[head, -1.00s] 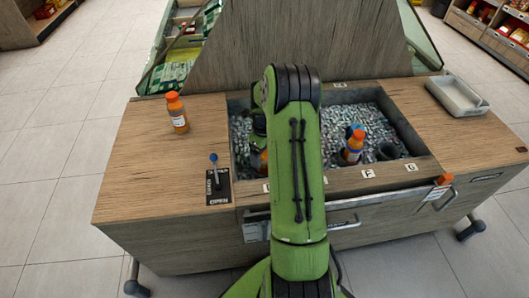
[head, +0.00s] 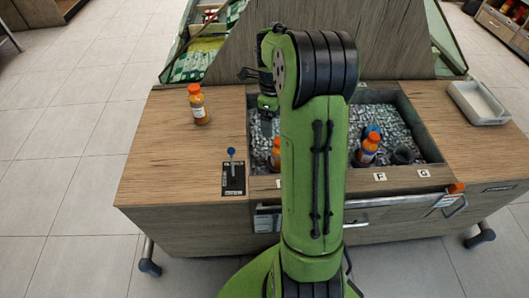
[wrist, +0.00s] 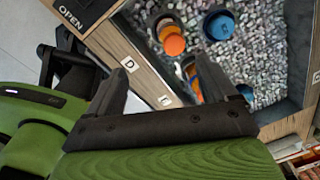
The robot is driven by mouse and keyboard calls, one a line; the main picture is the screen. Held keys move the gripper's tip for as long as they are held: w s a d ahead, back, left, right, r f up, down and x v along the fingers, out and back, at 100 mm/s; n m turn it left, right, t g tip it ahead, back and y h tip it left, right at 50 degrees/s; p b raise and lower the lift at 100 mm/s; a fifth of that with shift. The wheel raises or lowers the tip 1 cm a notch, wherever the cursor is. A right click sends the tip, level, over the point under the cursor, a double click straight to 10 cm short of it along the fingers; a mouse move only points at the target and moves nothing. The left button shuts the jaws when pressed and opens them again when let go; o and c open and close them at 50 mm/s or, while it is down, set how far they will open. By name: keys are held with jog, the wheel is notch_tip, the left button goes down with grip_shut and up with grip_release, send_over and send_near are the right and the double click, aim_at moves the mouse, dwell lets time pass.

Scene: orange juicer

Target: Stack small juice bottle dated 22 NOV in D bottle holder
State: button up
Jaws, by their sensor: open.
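My gripper (wrist: 162,72) is open, with nothing between its fingers. In the head view its end (head: 267,108) is above the left part of the pebble-filled bin. An orange-capped bottle (head: 275,155) stands in the bin below it, partly hidden by my arm. The wrist view shows an orange cap (wrist: 174,45) in a dark holder near the D label (wrist: 128,64), beyond the fingertips. Another orange-capped bottle (head: 198,105) stands upright on the left counter. A third orange-capped bottle (head: 366,150) is in the bin near F. No date is readable.
The wrist view shows a blue-topped item (wrist: 220,26) in a dark ring. An empty round holder (head: 403,156) is near G. A blue-knobbed lever (head: 232,170) stands on the left counter. A grey tray (head: 478,103) lies at right. A wooden panel (head: 300,45) rises behind.

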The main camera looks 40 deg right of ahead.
jog(key=s+a+r+n+t+h, duration=0.1)
jog(key=s+a+r+n, duration=0.35)
jog(key=a+n, duration=0.25)
jog(key=s+a+r+n+t, duration=0.1)
jog(key=s+a+r+n, duration=0.2)
jog(key=a+r+n, duration=0.35)
jog(key=s+a+n+t+y, duration=0.25)
jog(key=s+a+n, duration=0.65)
jog(key=s+n, duration=0.55)
notch_tip(320, 180, up, 10)
jog(key=w+n+p, duration=0.1)
jog(key=w+p, duration=0.1)
jog(key=p, duration=0.7)
jog(key=shift+n+t+h, duration=0.3)
jog(key=shift+t+h, duration=0.05)
jog(key=shift+h, duration=0.1)
jog(key=shift+f, duration=0.1)
jog(key=shift+w, duration=0.1)
